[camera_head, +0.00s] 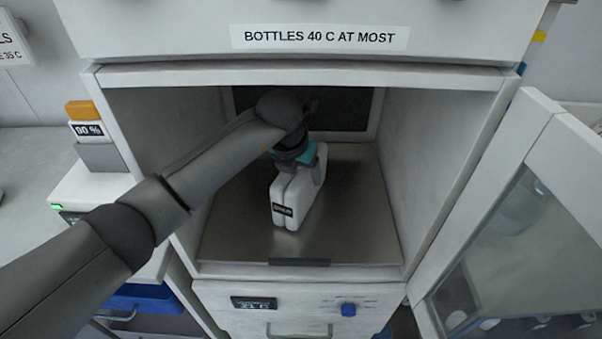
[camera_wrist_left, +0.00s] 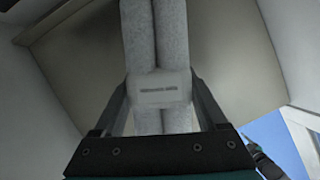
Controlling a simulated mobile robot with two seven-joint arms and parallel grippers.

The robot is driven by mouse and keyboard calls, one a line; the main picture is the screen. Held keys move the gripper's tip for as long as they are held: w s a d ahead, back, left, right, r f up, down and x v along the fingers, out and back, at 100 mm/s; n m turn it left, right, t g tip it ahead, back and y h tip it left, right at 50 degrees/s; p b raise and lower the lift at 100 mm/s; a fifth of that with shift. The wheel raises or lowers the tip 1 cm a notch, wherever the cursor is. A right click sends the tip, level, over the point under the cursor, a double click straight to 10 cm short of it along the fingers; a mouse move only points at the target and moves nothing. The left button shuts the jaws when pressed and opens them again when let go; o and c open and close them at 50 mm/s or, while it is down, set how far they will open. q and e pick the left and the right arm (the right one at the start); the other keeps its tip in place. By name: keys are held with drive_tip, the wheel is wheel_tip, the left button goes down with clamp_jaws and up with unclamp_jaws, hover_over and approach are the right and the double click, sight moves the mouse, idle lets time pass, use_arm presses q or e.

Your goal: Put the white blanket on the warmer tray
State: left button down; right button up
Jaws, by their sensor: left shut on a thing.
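The white blanket (camera_head: 290,198) is a folded, two-lobed bundle with a small dark label, inside the open warmer compartment. My left gripper (camera_head: 300,165) is shut on it from above and behind. In the left wrist view the two fingers (camera_wrist_left: 160,95) close on either side of the pale blanket (camera_wrist_left: 158,45), around its labelled band. The warmer tray (camera_head: 355,225) is the grey metal floor beneath the blanket. I cannot tell whether the blanket touches the tray or hangs just above it.
Cabinet side walls (camera_head: 435,150) flank the arm closely. The glass door (camera_head: 510,230) stands open at the right. A sign (camera_head: 320,38) above reads "BOTTLES 40 C AT MOST". A control panel with a blue knob (camera_head: 348,309) is below. The tray is bare around the blanket.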

use_arm(q)
unclamp_jaws()
drive_tip(key=shift+r, duration=0.1)
drive_tip(key=p+v, duration=0.5)
drive_tip(key=s+a+p, duration=0.4)
drive_tip(key=s+p, duration=0.1)
drive_tip(key=s, duration=0.6)
drive_tip(key=shift+a, duration=0.25)
drive_tip(key=shift+s, duration=0.1)
